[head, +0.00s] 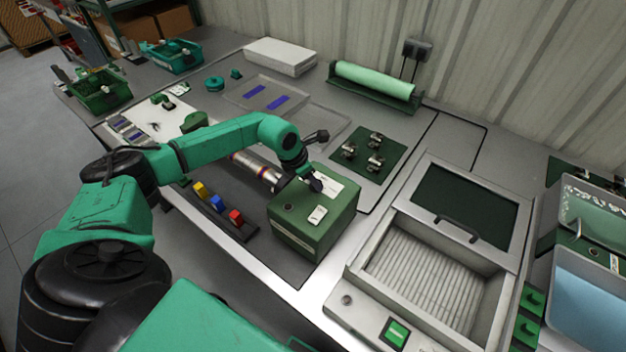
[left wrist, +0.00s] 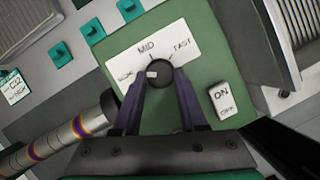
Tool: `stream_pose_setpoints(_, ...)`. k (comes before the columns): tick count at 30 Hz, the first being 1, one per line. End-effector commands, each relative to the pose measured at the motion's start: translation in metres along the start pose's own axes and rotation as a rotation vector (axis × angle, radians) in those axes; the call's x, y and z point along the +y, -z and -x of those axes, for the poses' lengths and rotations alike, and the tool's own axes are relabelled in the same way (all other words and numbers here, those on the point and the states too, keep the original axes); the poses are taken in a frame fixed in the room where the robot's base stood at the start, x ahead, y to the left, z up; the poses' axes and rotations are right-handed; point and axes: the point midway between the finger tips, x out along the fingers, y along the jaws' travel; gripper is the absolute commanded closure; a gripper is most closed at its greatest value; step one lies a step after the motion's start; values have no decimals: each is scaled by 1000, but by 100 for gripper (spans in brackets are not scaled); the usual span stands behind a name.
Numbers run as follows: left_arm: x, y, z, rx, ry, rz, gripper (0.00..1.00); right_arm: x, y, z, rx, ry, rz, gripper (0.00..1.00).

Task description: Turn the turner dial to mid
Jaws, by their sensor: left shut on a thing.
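The turner (head: 308,232) is a green box on the bench, with a white label and an ON/OFF rocker switch (head: 317,214) on top. In the left wrist view its dark round dial (left wrist: 164,66) sits on the white label (left wrist: 125,68), marked SLOW, MID and FAST. A pale mark on the dial lies on its left side, toward SLOW rather than straight at MID. My left gripper (head: 315,184) is over the top of the box. Its two fingers (left wrist: 159,84) are shut on the dial from both sides. In the head view the gripper hides the dial. My right gripper is not in view.
A metal roller (head: 258,171) with coloured bands runs up to the box's left side. Red, blue and yellow blocks (head: 217,203) stand in front of it. A ribbed tray with a lid (head: 468,200) is at right. A green mat (head: 366,155) with metal parts lies behind.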

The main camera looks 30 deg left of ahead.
Motion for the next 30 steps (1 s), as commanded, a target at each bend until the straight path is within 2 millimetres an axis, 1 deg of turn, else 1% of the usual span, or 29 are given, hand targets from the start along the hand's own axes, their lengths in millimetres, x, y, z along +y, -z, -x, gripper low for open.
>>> stream_pose_setpoints(5, 2, 1, -3, -3, 21, -55, 100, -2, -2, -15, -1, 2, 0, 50)
stream_pose_setpoints(11, 4, 1, -6, -4, 71, -179, 100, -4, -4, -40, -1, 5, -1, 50)
stream_pose_setpoints(15, 5, 0, -6, -7, 118, -292, 100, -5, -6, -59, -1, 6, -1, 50)
stream_pose_setpoints(21, 6, -2, -5, -8, 190, -468, 100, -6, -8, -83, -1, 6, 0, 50)
stream_pose_setpoints(30, 8, -4, -3, -7, 294, -715, 100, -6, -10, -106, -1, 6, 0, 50)
